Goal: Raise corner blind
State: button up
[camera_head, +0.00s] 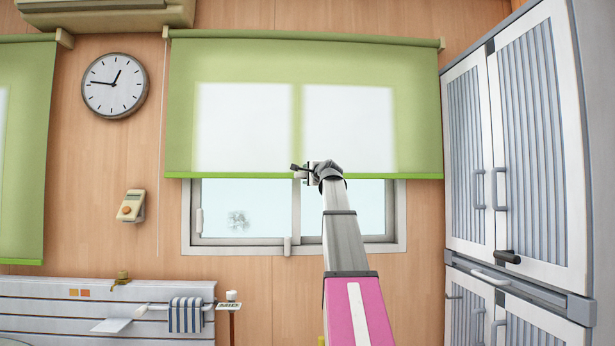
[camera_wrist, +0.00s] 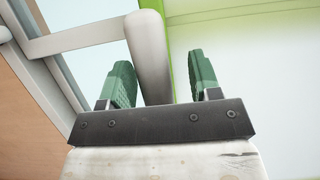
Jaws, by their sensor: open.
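A green roller blind (camera_head: 248,62) hangs over the window near the cabinets in the head view, covering its upper part. Its bright green lower edge (camera_head: 235,175) runs level above the bare lower glass. My gripper (camera_head: 303,172) is at this lower edge, near its middle. In the wrist view my gripper (camera_wrist: 160,75) is open, with its two green fingers apart. A pale rounded bar (camera_wrist: 150,48) shows between them; I cannot tell whether they touch it. The blind's green edge (camera_wrist: 168,50) shows just beside that bar.
A second green blind (camera_head: 22,140) hangs at the far left. A pull cord (camera_head: 161,140) hangs left of the window (camera_head: 290,245). Tall white cabinets (camera_head: 530,140) stand close on the right. A clock (camera_head: 115,85) and a wall device (camera_head: 131,206) are on the wooden wall.

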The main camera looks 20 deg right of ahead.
jog(key=s+d, duration=0.1)
jog(key=s, duration=0.9)
jog(key=a+f+n+g, duration=0.3)
jog(key=a+f, duration=0.2)
jog(key=f, duration=1.1)
jog(key=a+f+n+g, duration=0.2)
jog(key=a+f+g, duration=0.15)
jog(key=f, duration=1.25)
jog(key=a+f+n+g, duration=0.3)
jog(key=a+f, duration=0.2)
jog(key=f, duration=1.2)
jog(key=s+a+f+n+g, duration=0.2)
jog(key=s+a+f+n, duration=0.1)
jog(key=s+f, duration=0.5)
jog(key=s+a+f+n+g+h, duration=0.1)
jog(key=s+a+f+n+g, duration=0.2)
jog(key=s+f, duration=0.5)
jog(key=s+a+f+n+g, duration=0.2)
jog(key=s+a+f, duration=0.3)
jog(key=f, duration=1.2)
jog(key=s+g, duration=0.1)
jog(key=s, duration=0.2)
jog(key=shift+n+h, duration=0.4)
jog(key=shift+s+a+g, duration=0.1)
jog(key=shift+g, duration=0.15)
